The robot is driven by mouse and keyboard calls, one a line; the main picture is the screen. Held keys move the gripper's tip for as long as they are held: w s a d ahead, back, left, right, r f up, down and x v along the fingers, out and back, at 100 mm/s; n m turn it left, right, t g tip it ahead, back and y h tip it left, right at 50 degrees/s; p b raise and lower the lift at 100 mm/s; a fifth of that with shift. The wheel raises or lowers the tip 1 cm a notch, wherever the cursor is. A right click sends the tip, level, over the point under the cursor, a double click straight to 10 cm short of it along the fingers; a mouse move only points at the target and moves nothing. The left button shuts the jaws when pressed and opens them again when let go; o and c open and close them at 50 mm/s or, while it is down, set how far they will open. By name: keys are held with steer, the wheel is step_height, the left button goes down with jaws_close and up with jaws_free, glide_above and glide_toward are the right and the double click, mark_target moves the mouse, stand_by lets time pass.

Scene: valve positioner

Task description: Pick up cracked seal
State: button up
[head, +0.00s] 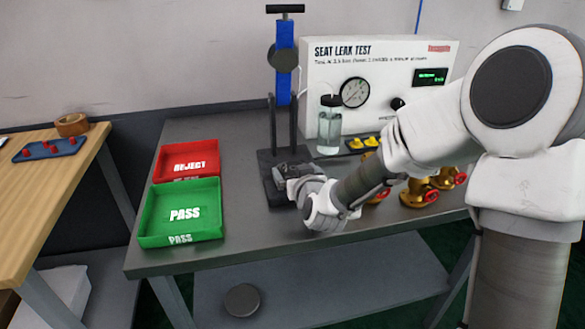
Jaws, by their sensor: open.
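I cannot pick out a cracked seal in the head view. My gripper (284,174) is at the black clamp stand (268,158) on the grey bench, low over its base. The fingers are small, dark and hard to separate from the stand, and the wrist hides part of the base. I see nothing held in them. Whether a seal lies at the fingers cannot be told.
A SEAT LEAK TEST panel (330,60) stands behind, with a clear bottle (329,128) in front. Brass valves (418,192) are at right, partly behind my arm. A wooden table (40,190) at left holds a blue tray (30,153) with red pieces. Bench space before the stand is clear.

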steer(key=shift+s, duration=0.1)
steer(key=c, duration=1.5)
steer(key=shift+r, duration=0.1)
jaws_close()
steer(key=shift+r, duration=0.1)
